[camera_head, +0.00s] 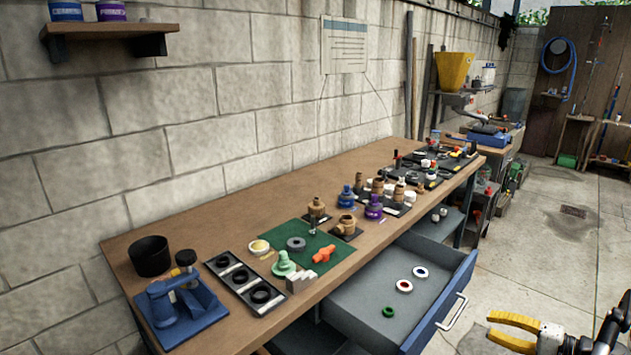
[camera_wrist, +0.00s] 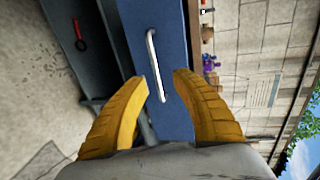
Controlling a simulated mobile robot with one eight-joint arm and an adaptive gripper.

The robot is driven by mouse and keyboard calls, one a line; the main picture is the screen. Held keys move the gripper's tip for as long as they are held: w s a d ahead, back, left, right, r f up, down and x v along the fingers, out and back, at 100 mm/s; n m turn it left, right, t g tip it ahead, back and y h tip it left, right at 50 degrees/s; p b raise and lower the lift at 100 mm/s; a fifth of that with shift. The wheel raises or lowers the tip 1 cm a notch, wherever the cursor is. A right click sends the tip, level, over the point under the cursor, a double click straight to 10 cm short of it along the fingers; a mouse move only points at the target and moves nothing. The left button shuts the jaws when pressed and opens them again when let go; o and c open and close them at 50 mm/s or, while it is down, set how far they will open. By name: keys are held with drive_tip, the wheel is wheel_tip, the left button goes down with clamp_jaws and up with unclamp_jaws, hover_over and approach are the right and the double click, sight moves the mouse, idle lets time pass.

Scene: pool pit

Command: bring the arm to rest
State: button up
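My gripper (camera_head: 491,327) is at the lower right of the head view, in front of the open drawer. Its two yellow fingers stand apart in the wrist view (camera_wrist: 157,78), with nothing between them that I can see held. The blue drawer front (camera_head: 436,325) is pulled out from the workbench. Its pale bar handle (camera_head: 453,312) is just left of my fingertips in the head view, apparently apart from them. In the wrist view the handle (camera_wrist: 154,62) runs beyond the gap between the fingers; the exact distance is unclear.
The drawer holds a white ring with red (camera_head: 404,286), one with blue (camera_head: 420,272) and a green ring (camera_head: 388,312). The workbench (camera_head: 375,160) carries a green mat (camera_head: 272,236), fittings and a blue press (camera_head: 180,312). Concrete floor (camera_head: 545,255) is open to the right.

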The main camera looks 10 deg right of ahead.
drive_tip(key=w+a+r+n+g+h, duration=0.2)
drive_tip(key=a+r+g, duration=0.1)
drive_tip(key=a+r, duration=0.65)
drive_tip(key=w+a+r+n+g+h, duration=0.1)
drive_tip(key=a+r+g+h, duration=0.1)
drive_tip(key=a+r, duration=0.8)
drive_tip(key=s+a+n+h, duration=0.5)
drive_tip(key=s+a+n, duration=0.2)
drive_tip(key=s+a, duration=1)
drive_tip(key=s, duration=0.2)
drive_tip(key=shift+s+a+r, duration=0.15)
drive_tip(key=shift+s+r, duration=0.05)
drive_tip(key=shift+s, duration=0.15)
